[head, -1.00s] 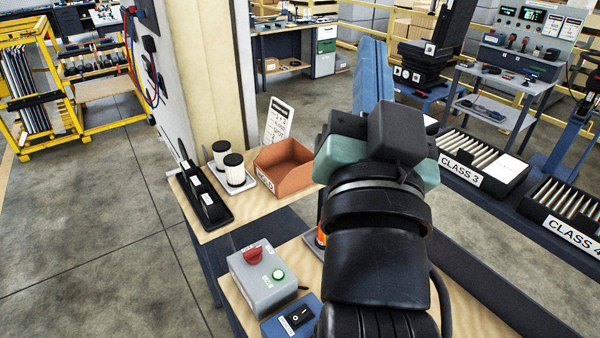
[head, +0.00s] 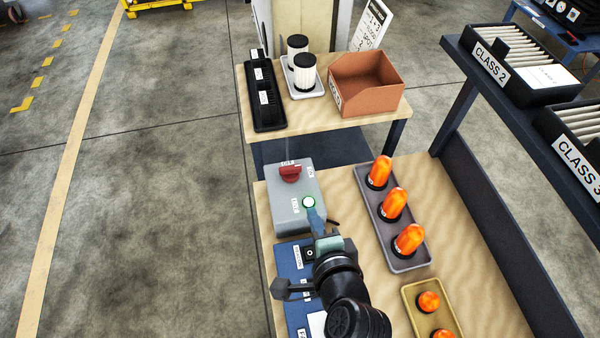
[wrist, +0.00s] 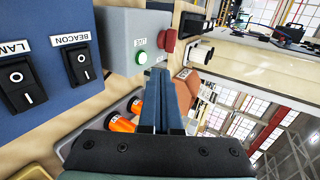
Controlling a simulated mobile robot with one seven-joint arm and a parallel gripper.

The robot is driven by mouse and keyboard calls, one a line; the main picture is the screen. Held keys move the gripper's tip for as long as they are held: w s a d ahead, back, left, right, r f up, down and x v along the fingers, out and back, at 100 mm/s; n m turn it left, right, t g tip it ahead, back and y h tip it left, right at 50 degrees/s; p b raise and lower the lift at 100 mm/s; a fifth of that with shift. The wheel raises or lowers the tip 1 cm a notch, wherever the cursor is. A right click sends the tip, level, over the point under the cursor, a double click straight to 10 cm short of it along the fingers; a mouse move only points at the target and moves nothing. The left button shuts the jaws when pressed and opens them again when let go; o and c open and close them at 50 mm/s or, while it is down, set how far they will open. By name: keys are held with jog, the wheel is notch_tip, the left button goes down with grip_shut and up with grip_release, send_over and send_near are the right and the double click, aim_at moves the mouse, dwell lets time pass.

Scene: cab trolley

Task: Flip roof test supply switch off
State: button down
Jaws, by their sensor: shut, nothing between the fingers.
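The knob's own label is too small to read. My gripper (head: 316,218) is shut and empty, its blue fingers close to the lamp side of the box. In the wrist view the fingertips (wrist: 158,72) point towards the box; I cannot tell if they touch it.
A blue panel (head: 290,262) with black rocker switches, including BEACON (wrist: 78,62) and LANE (wrist: 20,84), adjoins the grey box. A tray (head: 401,262) of orange beacons stands to the right. An orange bin (head: 366,100) and filter canisters (head: 304,75) stand behind.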

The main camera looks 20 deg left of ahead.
jog(key=p, duration=0.1)
send_near(297, 170)
jog(key=f, duration=0.2)
jog(key=w+a+f, duration=0.1)
jog(key=shift+w, duration=0.1)
jog(key=shift+w+a+p, duration=0.2)
jog(key=shift+w+a, duration=0.1)
jog(key=shift+w, duration=0.2)
jog(key=shift+w+a+p, duration=0.15)
jog(key=shift+w+a, duration=0.15)
jog(key=shift+w, duration=0.2)
jog(key=shift+w+a+f, duration=0.1)
jog(key=shift+w+a, duration=0.35)
jog(key=shift+w, duration=0.25)
jog(key=shift+w+n, duration=0.1)
jog(key=shift+n, duration=0.2)
